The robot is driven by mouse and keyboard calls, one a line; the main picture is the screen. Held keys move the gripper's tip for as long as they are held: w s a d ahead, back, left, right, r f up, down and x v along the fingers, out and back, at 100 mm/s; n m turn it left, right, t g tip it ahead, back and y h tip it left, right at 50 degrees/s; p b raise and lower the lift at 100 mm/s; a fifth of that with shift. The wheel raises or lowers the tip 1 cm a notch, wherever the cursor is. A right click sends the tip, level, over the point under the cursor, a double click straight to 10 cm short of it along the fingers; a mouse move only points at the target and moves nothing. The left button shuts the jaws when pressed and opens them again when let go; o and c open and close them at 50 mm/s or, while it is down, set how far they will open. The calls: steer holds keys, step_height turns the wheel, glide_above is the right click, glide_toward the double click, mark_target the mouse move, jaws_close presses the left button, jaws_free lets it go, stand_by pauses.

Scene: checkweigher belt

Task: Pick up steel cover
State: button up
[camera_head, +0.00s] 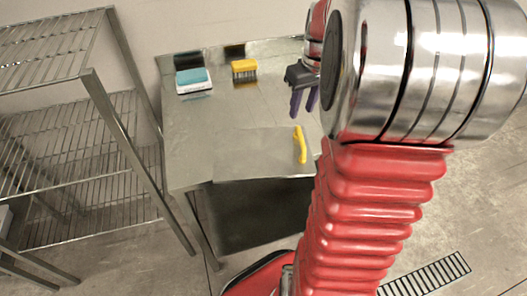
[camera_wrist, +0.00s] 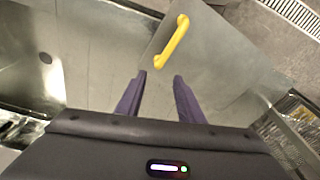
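The steel cover (camera_head: 250,155) is a flat grey sheet lying at the front edge of the steel table. A yellow bar handle (camera_head: 300,145) is fixed near its right side. In the wrist view the handle (camera_wrist: 172,42) lies slantwise just beyond my fingertips, on the cover's grey surface (camera_wrist: 215,60). My gripper (camera_head: 303,113) hangs above the table, behind the handle in the head view. In the wrist view its two purple fingers (camera_wrist: 160,76) are apart with nothing between them.
A wire shelf rack (camera_head: 75,120) stands to the left. A floor drain grate (camera_head: 428,275) is at the lower right.

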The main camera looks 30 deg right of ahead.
mark_target(297, 129)
steer(key=f, duration=0.5)
steer(key=shift+w+f, duration=0.3)
steer(key=shift+w, duration=0.1)
steer(key=shift+w+d+f, duration=0.1)
steer(key=shift+w+f, duration=0.05)
steer(key=shift+f, duration=0.7)
steer(key=shift+w+d+f, duration=0.1)
steer(key=shift+f, duration=0.75)
steer(key=shift+w+d+f, duration=0.1)
steer(key=shift+w+f, duration=0.05)
steer(key=shift+f, duration=0.7)
jaws_close()
